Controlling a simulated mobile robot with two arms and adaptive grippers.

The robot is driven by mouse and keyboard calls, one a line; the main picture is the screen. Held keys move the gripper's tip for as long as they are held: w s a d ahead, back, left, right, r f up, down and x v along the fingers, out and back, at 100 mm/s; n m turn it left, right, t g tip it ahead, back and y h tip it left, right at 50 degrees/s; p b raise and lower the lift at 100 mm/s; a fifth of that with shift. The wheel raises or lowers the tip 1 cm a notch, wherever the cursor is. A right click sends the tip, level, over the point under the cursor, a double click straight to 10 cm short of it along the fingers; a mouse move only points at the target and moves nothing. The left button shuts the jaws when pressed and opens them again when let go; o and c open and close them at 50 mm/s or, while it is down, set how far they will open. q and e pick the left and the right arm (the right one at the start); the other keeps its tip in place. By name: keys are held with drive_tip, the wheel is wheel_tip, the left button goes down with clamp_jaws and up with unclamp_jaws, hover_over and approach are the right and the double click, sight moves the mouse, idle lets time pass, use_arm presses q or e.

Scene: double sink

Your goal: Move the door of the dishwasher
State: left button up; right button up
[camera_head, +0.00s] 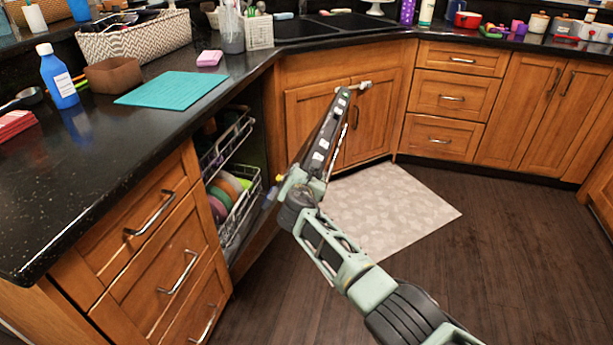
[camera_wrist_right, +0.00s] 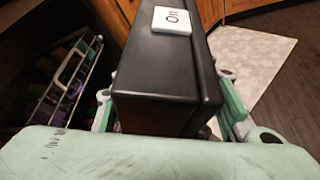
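The dishwasher door shows in the head view as a narrow dark top edge with several white labels (camera_head: 322,140). It stands out from the dishwasher, which is partly open behind it with its racks (camera_head: 232,205) visible. My right gripper (camera_head: 286,186) is at the near end of this edge, and its fingertips are hard to make out there. In the right wrist view the black door end (camera_wrist_right: 160,85), with an "On" label, lies between the two spread fingers of my right gripper (camera_wrist_right: 170,108). I cannot tell whether both fingers touch it. My left gripper is not in view.
Wooden drawers (camera_head: 150,235) stand left of the dishwasher under a black counter (camera_head: 85,160). A teal board (camera_head: 172,88) and a blue bottle (camera_head: 57,77) are on the counter. A pale mat (camera_head: 385,210) lies on the floor to the right, with clear floor beyond.

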drive_tip(key=o, duration=0.5)
drive_tip(key=v, duration=1.2)
drive_tip(key=shift+a, duration=0.1)
idle(0.4)
